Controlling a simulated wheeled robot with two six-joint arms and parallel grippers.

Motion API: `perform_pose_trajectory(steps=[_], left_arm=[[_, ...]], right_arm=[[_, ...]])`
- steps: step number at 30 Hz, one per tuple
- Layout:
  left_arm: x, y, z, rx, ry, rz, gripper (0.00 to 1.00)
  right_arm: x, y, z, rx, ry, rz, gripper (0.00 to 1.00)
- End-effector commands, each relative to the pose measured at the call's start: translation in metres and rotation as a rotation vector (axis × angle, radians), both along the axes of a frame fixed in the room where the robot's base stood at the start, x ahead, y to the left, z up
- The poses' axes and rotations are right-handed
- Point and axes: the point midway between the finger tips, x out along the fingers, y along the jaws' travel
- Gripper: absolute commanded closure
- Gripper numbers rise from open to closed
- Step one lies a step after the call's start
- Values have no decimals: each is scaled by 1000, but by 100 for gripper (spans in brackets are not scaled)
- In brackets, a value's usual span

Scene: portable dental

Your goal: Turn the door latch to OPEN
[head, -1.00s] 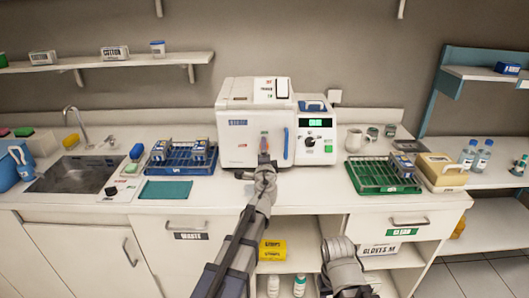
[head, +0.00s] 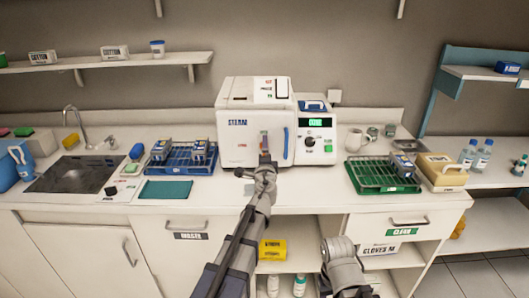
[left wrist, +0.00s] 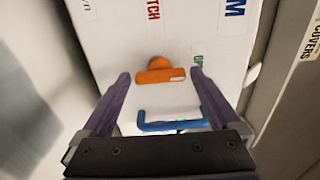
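The white STEAM sterilizer (head: 238,146) stands on the counter against the wall. Its orange door latch (left wrist: 160,72) has a round hub and a short bar lying roughly crosswise in the left wrist view. A blue door handle (left wrist: 172,122) lies nearer the camera, between the fingers in that picture. My left gripper (left wrist: 160,75) is open, with one finger on each side of the latch bar and a visible gap at both sides. In the head view my left gripper (head: 264,160) is in front of the door and partly hides the latch. Only links of my right arm show.
A control unit (head: 316,140) with a green display stands right of the sterilizer. A blue rack (head: 180,168) with packs is to the left, beside a teal mat (head: 165,190). A green tray (head: 375,180) is to the right. The counter's front strip is mostly clear.

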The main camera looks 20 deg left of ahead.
Motion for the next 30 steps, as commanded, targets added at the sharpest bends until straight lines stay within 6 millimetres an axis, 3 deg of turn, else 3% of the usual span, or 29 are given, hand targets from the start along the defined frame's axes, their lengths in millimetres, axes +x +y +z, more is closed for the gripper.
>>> perform_pose_trajectory(steps=[11, 24, 30], left_arm=[[-4, -1, 0, -1, 0, 0, 0], [-65, -18, 0, -1, 0, -1, 0], [-76, -22, 0, -1, 0, 0, 0]], right_arm=[[0, 0, 0, 0, 0, 0, 50], [0, 0, 0, 0, 0, 0, 50], [0, 0, 0, 0, 0, 0, 50]])
